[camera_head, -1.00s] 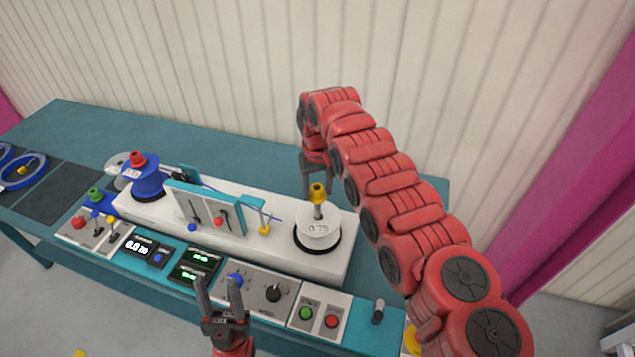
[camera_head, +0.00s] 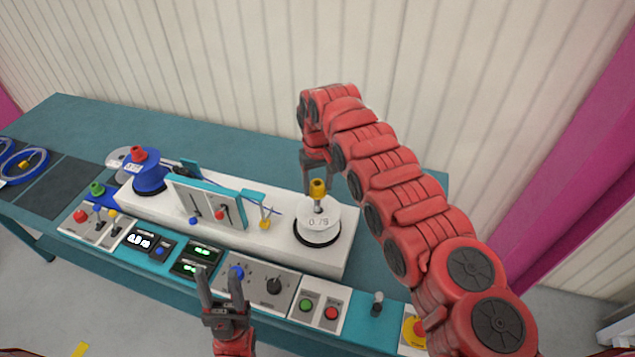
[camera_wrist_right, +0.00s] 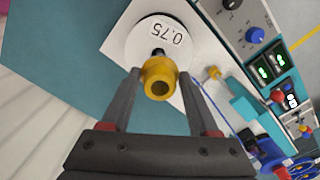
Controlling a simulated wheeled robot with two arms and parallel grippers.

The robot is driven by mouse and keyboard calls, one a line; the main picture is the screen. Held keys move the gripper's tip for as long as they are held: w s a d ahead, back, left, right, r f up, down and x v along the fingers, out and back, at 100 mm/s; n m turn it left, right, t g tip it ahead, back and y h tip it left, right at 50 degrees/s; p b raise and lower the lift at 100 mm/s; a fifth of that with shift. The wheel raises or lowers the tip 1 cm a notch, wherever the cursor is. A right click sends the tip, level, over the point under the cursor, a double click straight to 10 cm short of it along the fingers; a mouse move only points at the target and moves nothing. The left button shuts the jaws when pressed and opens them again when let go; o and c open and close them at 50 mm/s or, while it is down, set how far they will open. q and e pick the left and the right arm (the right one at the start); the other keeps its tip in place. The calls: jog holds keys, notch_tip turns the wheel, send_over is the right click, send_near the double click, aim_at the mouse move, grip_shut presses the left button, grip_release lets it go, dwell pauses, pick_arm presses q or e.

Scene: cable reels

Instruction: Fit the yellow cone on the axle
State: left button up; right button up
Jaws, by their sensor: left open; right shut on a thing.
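The yellow cone (camera_head: 318,188) is held by my right gripper (camera_head: 318,184) just above the white reel marked 0.75 (camera_head: 317,222). In the right wrist view the cone (camera_wrist_right: 160,78) sits between the two fingertips of the right gripper (camera_wrist_right: 158,82), its hole facing the camera. The axle (camera_wrist_right: 158,53) shows as a short dark post at the reel's centre, partly hidden by the cone. I cannot tell whether the cone touches the axle. My left gripper (camera_head: 222,292) is open and empty in front of the bench.
The white housing (camera_head: 280,240) carries the reel, a teal-framed lever panel (camera_head: 207,205) and a blue reel (camera_head: 148,177) with a red cone (camera_head: 138,154). Buttons and displays line the front edge. The teal bench behind the housing (camera_head: 230,140) is clear.

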aim_at(317, 200)
jog(key=shift+f, duration=0.2)
jog(key=shift+f+b, duration=0.5)
jog(key=shift+b, duration=0.25)
jog(key=shift+f, duration=0.2)
jog(key=shift+f+b, duration=1.5)
jog(key=shift+f, duration=0.3)
jog(key=shift+f, duration=0.1)
jog(key=shift+f+b, duration=0.4)
jog(key=shift+b, duration=0.05)
jog(key=o, duration=1.5)
jog(key=shift+c, duration=0.2)
jog(key=shift+o, duration=0.3)
